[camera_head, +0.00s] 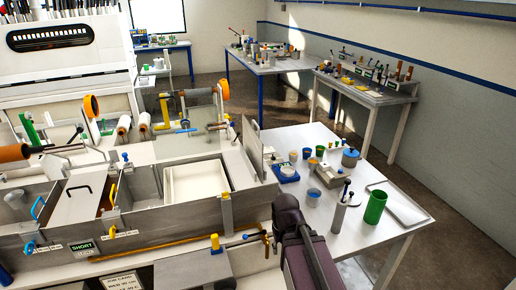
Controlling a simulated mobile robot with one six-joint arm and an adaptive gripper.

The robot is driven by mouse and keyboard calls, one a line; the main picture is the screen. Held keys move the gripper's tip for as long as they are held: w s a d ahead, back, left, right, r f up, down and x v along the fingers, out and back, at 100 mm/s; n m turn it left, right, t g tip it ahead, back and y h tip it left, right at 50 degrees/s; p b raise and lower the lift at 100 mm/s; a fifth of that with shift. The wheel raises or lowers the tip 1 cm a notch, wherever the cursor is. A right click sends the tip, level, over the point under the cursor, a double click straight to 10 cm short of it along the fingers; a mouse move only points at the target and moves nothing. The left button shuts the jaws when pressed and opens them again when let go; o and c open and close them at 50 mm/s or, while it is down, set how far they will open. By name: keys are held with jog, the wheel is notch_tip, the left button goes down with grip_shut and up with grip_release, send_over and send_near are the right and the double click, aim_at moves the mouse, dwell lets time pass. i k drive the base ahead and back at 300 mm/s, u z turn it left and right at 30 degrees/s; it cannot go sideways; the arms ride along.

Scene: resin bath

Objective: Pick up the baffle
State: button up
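No part in view is plainly labelled as the baffle. A pale flat panel with a black handle (78,202) stands tilted in the left part of the long metal bath (150,187), and it may be the baffle. An upright grey plate (253,148) at the bath's right end is another flat panel. Dark parts of my arm show at the bottom centre, in front of the bath's right end. My gripper's fingers cannot be made out, and nothing is seen held.
A white tray (196,182) sits in the bath. Orange-ended rollers (222,90) and clamps stand behind it. The white table (330,235) at right holds cups, a green cup (375,207) and a grey cylinder (340,216). Floor shows free at far right.

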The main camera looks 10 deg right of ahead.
aim_at(254, 147)
jog(key=u, duration=0.1)
jog(key=i, duration=0.95)
jog(key=z, duration=0.05)
